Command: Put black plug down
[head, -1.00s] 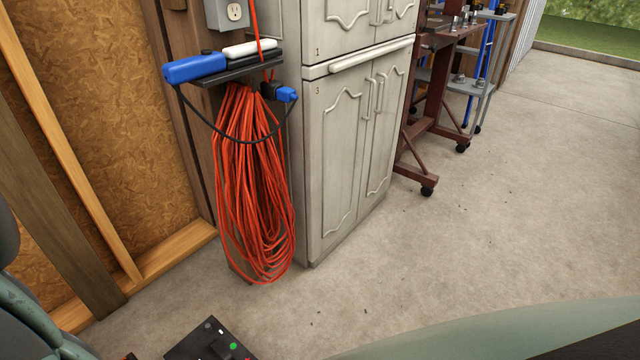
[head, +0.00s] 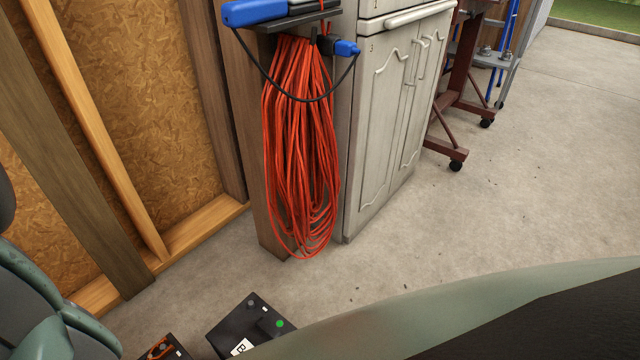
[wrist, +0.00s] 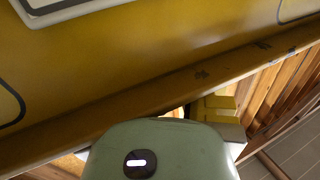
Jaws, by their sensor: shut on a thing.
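No black plug can be made out for certain in either view. The fingers of my gripper do not show in the head view or the wrist view, so what they hold is hidden. A rounded green part of my own arm with a small white light fills the lower middle of the wrist view. My green arm links also cover the bottom corners of the head view.
A coiled orange cord (head: 300,150) hangs beside a pale cabinet (head: 395,110). A blue connector (head: 346,48) hangs near its top. A black box (head: 245,325) with a green dot is low in front. Concrete floor (head: 520,180) is open at right. A yellow panel (wrist: 130,75) crosses the wrist view.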

